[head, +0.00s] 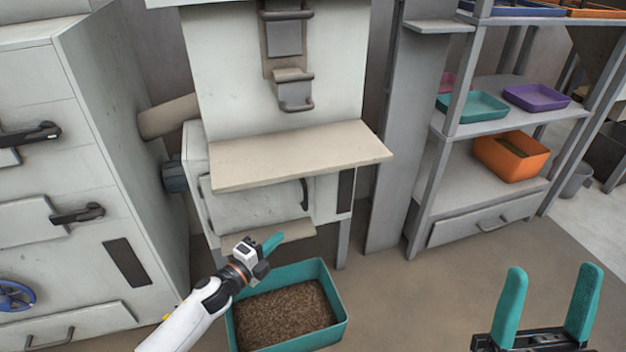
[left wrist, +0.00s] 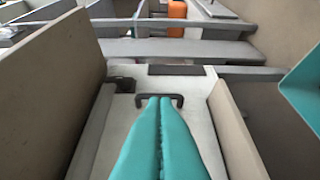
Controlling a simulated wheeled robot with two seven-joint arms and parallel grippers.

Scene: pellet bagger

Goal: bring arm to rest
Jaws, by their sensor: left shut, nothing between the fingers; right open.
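My left gripper (head: 269,245) has teal fingers and is shut and empty. In the head view it is above the back left part of a teal bin of brown pellets, in front of the bagger machine. In the left wrist view its two fingers (left wrist: 160,135) lie together, pointing toward a dark handle (left wrist: 159,99) on a pale panel. My right gripper (head: 547,305) is at the bottom right of the head view, its two teal fingers upright and spread apart with nothing between them.
The teal bin (head: 340,330) stands on the floor. The bagger machine (head: 270,90) has a beige shelf (head: 300,155) jutting out above my left gripper. A grey cabinet (head: 75,150) stands at left. A rack (head: 440,190) at right holds trays and an orange bin (head: 511,155). Floor between is clear.

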